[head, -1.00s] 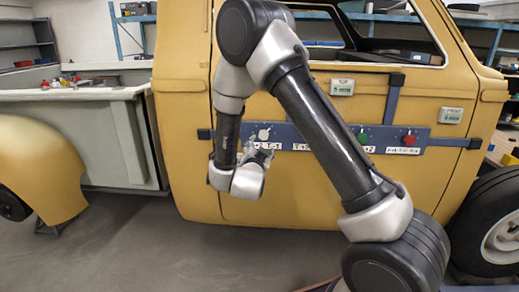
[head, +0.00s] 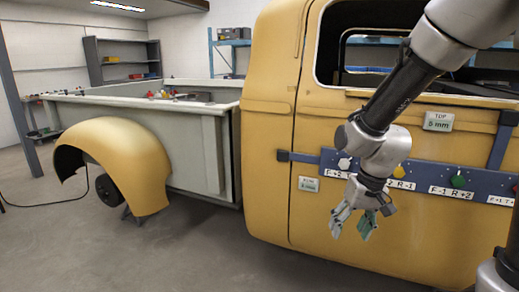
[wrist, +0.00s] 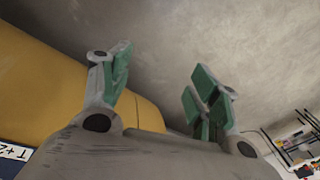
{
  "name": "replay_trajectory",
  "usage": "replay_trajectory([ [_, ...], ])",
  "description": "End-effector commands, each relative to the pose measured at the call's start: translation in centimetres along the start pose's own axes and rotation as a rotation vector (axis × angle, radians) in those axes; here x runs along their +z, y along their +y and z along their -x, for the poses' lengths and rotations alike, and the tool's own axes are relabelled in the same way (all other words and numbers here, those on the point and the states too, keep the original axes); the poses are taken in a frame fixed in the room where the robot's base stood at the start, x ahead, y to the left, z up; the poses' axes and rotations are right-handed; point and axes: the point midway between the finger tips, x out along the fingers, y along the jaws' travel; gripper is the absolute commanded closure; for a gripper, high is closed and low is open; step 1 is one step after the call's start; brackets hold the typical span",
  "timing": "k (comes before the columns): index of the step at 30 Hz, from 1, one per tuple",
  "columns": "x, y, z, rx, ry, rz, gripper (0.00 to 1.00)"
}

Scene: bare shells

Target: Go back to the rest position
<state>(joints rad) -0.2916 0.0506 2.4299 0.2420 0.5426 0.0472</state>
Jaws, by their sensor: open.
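My gripper (head: 353,222) hangs in front of the yellow truck cab's door (head: 390,230), below the blue panel bar (head: 425,178). Its two green-padded fingers are apart and nothing is between them. In the wrist view my gripper (wrist: 160,85) is also open and empty, with grey floor beyond the fingertips. The yellow body (wrist: 40,90) shows at the left of that view. My arm comes in from the upper right of the head view and hides part of the bar and door.
The bar carries a white knob (head: 344,163), a yellow knob (head: 426,172) and a green knob (head: 458,181) with labels. A "TOP 5 mm" display (head: 438,121) sits above. A loose yellow fender (head: 120,160) stands at the left by the truck bed (head: 210,150). Floor between is clear.

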Motion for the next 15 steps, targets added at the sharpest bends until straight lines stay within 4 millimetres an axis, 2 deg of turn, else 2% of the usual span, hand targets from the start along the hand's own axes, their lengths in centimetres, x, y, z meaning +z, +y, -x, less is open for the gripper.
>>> replay_trajectory([
  [1, 1.7, 1.2, 2.6, 0.012, -0.017, 0.027, 0.39],
  [3, 4.3, 2.9, 5.7, 0.04, -0.049, 0.063, 0.39],
  [6, 7.7, 5.3, 9.8, 0.083, -0.056, 0.088, 0.39],
  [9, 10.2, 7.3, 13.1, 0.122, -0.008, 0.08, 0.39],
  [15, 12.1, 9.0, 17.6, 0.151, 0.193, 0.027, 0.39],
])
